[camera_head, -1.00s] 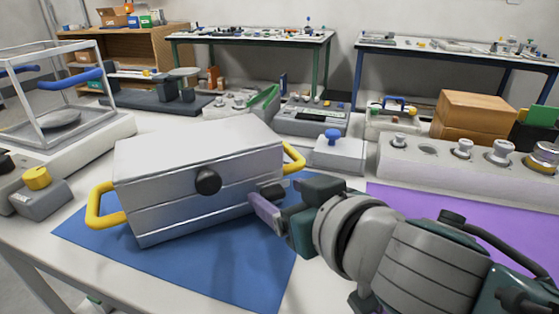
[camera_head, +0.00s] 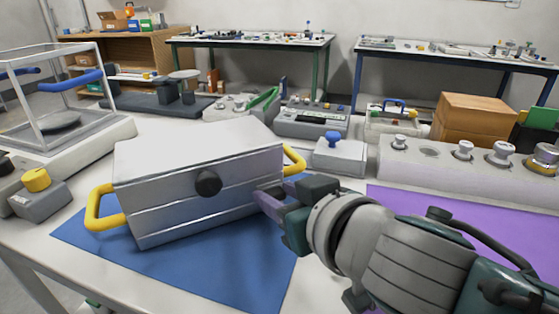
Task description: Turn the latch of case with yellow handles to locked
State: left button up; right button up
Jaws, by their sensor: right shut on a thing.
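My left gripper is not in view.
A grey block with a blue knob (camera_head: 332,138) stands behind my right wrist. A weight holder (camera_head: 400,165) and purple mat (camera_head: 400,196) lie to the right. A framed balance (camera_head: 75,140) and a yellow-knobbed block (camera_head: 38,200) are on the left. The blue mat's front is clear.

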grip_shut()
jog(key=shift+s+a+f+n+t+h+b, duration=0.15)
jog(key=shift+n+h+b, duration=0.15)
jog(key=shift+n, duration=0.2)
jog(key=shift+w+a+n+t+h+b, duration=0.15)
jog(key=shift+n+h, duration=0.15)
jog(key=shift+n, duration=0.2)
jog(key=shift+s+a+f+n+t+h+b, duration=0.1)
jog(key=shift+n+t+h+b, duration=0.25)
jog(key=shift+n+b, duration=0.25)
jog(key=shift+s+f+n+t+h+b, duration=0.1)
jog(key=shift+n+t+h+b, duration=0.2)
jog(key=shift+n+b, duration=0.25)
jog(key=n+b, duration=0.1)
jog(key=b, duration=0.1)
jog(key=n+t+h+b, duration=0.1)
jog(key=n, duration=0.1)
jog(key=n+t+h+b, duration=0.1)
jog(key=n+b, duration=0.1)
jog(key=shift+s+a+f+b, duration=0.15)
jog(key=shift+a+f+b, duration=0.15)
jog(key=shift+f, duration=0.1)
jog(key=shift+n+t+b, duration=0.75)
jog(key=shift+n+b, duration=0.7)
jog(key=shift+b, duration=0.1)
